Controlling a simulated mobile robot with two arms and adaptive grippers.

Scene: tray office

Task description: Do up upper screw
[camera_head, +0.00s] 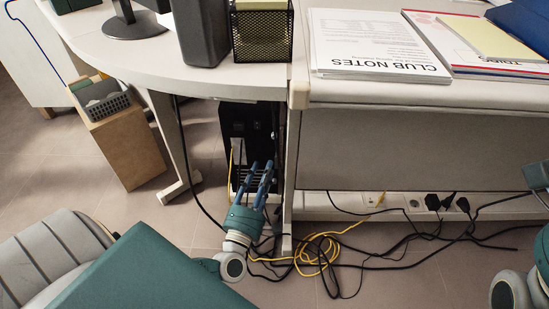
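A black computer tower (243,122) stands under the desk, its rear panel with slots and ports facing me. No screw can be made out on it at this size, and its lower part is partly hidden by my gripper. My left gripper (261,168) is in front of the lower part of the tower, its blue-grey fingers pointing up and spread apart. I see nothing between them. Whether the fingers touch the panel cannot be told. Part of my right arm (513,290) shows at the lower right edge; its gripper cannot be made out.
Yellow and black cables (318,252) lie tangled on the floor beside my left gripper. A white power strip (390,201) with plugs runs along the right. A desk leg (290,175) stands close right of the tower. A wooden box (126,145) is at left.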

